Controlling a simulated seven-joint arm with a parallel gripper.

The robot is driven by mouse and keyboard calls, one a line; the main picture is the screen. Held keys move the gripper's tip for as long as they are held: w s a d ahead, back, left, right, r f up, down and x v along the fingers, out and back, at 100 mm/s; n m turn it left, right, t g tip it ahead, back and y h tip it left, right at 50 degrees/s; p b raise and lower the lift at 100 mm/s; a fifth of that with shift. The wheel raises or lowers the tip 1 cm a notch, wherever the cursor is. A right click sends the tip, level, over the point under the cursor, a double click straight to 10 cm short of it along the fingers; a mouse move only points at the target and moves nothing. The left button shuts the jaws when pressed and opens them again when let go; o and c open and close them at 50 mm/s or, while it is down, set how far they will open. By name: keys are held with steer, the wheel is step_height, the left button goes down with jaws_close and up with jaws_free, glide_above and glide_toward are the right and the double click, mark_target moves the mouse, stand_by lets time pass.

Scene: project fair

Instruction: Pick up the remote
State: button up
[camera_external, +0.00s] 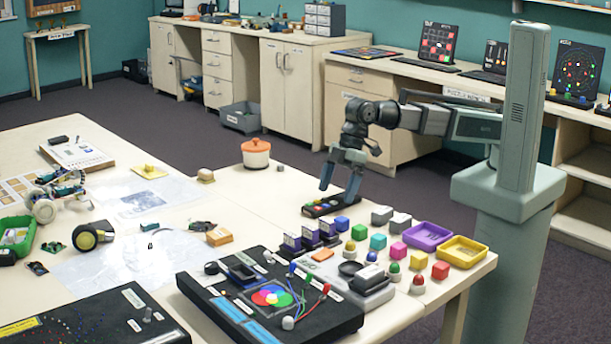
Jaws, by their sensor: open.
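My gripper (338,194) points down with its two fingers apart and nothing visible between them. Below it on the table lies a flat, dark, elongated object (314,212) with coloured buttons or pieces on top, which looks like the remote. The fingertips are over or beside this object, and one finger hides part of it. I cannot tell whether the fingers touch it.
Coloured cubes, a purple tray (427,246) and a yellow tray (484,259) crowd the table's right end. A black panel (345,318) with wires lies in front. An orange-lidded pot (256,163) stands to the left. Clear tabletop (255,205) lies left of my gripper.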

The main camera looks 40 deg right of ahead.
steer(key=shift+x, duration=1.2)
steer(key=shift+c, duration=0.4)
steer(key=c, duration=1.2)
steer(key=shift+o, duration=0.2)
steer(key=shift+r, duration=0.15)
